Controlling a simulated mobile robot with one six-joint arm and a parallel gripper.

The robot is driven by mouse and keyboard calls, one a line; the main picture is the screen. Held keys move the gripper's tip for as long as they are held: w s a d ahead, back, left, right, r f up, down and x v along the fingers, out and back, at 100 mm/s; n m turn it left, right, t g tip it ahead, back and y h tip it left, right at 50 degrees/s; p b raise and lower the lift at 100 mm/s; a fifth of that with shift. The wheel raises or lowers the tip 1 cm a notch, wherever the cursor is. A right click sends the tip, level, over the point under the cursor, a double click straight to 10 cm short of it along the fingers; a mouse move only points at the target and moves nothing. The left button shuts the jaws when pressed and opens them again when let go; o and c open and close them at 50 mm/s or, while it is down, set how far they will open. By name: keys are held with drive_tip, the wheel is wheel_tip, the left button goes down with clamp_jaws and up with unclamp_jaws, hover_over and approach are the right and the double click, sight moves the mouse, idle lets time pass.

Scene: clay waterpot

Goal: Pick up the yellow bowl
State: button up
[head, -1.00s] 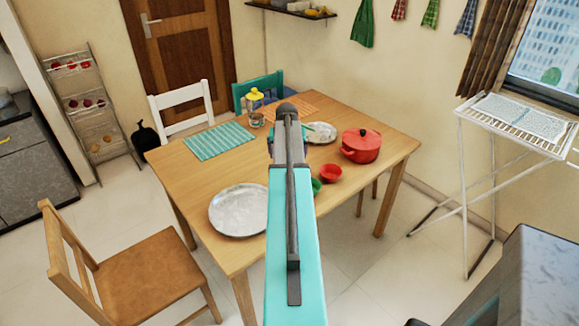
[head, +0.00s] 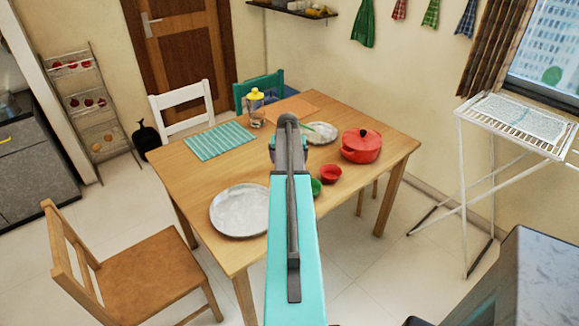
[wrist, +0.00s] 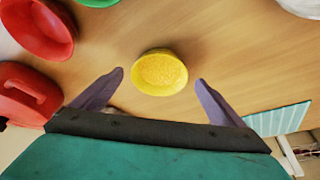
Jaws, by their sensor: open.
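The yellow bowl (wrist: 159,72) sits on the wooden table in the wrist view, near the picture's middle. My gripper (wrist: 160,77) is open, with one purple finger to the left of the bowl in the picture and the other to its right. Both fingers look apart from the bowl, and nothing is held. How high the fingertips are above the table is hard to tell. In the head view my arm covers the bowl and the fingers.
A red bowl (head: 331,173), green bowl (head: 316,187), red pot (head: 361,145), large plate (head: 239,211) and smaller plate (head: 320,133) are on the table (head: 190,190). A yellow-topped bottle (head: 256,107) stands near a striped mat (head: 219,141). Bare wood surrounds the yellow bowl.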

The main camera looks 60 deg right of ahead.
drive_tip(key=shift+p+x, duration=0.4)
drive_tip(key=shift+x, duration=1.2)
drive_tip(key=c, duration=1.1)
drive_tip(key=shift+r, duration=0.1)
drive_tip(key=shift+r+b, duration=0.75)
drive_tip(key=shift+r, duration=0.7)
drive_tip(key=shift+s+a+r, duration=0.15)
drive_tip(key=shift+s+r, duration=0.05)
drive_tip(key=shift+s, duration=0.05)
drive_tip(key=s+a+b, duration=0.1)
drive_tip(key=s+a, duration=0.2)
drive_tip(key=s+a+r+b, duration=0.1)
drive_tip(key=s+a, duration=0.3)
drive_tip(key=s+a+b, duration=0.1)
drive_tip(key=s+a, duration=0.2)
drive_tip(key=s, duration=0.1)
drive_tip(key=shift+a+r+b, duration=0.3)
drive_tip(key=shift+a+b, duration=0.05)
